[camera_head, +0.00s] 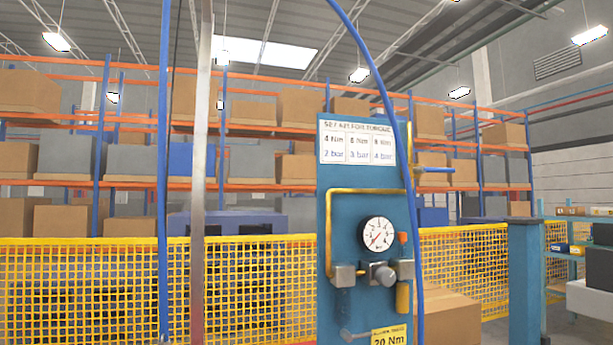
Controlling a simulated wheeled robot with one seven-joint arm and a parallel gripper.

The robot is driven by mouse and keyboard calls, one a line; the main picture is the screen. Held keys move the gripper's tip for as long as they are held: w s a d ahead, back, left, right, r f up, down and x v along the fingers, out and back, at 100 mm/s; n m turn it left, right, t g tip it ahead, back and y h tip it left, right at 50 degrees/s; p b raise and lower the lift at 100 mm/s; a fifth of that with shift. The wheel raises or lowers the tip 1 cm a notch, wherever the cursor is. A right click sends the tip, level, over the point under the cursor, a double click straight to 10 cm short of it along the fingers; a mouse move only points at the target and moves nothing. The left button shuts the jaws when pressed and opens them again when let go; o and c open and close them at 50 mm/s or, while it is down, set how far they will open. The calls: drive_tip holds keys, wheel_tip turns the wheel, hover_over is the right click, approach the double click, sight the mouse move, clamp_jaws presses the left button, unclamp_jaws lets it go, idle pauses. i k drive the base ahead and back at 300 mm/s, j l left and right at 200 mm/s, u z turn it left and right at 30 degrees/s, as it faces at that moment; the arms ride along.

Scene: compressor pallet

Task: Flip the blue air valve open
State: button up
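A blue panel (347,215) stands right of centre in the head view. A short blue lever (437,169) sticks out level to the right from its upper right edge, beside an upright yellow pipe; it looks like the handle of the air valve. The valve body is partly hidden by the panel edge and a blue hose (399,140). A round white gauge (378,234) sits on the panel, its red needle pointing down and left. A grey regulator knob (384,274) is below it. My gripper is not in view.
A torque and pressure chart (356,142) tops the panel. Yellow mesh fencing (80,285) runs behind it, with loaded racks beyond. A blue post (525,280) and a shelf with small boxes (575,240) stand right. A cardboard box (450,318) sits low beside the panel.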

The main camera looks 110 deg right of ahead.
sight(420, 170)
drive_tip(key=k+l, duration=0.1)
drive_tip(key=k, duration=0.85)
drive_tip(key=k+l, duration=0.15)
drive_tip(key=k, duration=0.8)
drive_tip(key=u, duration=0.05)
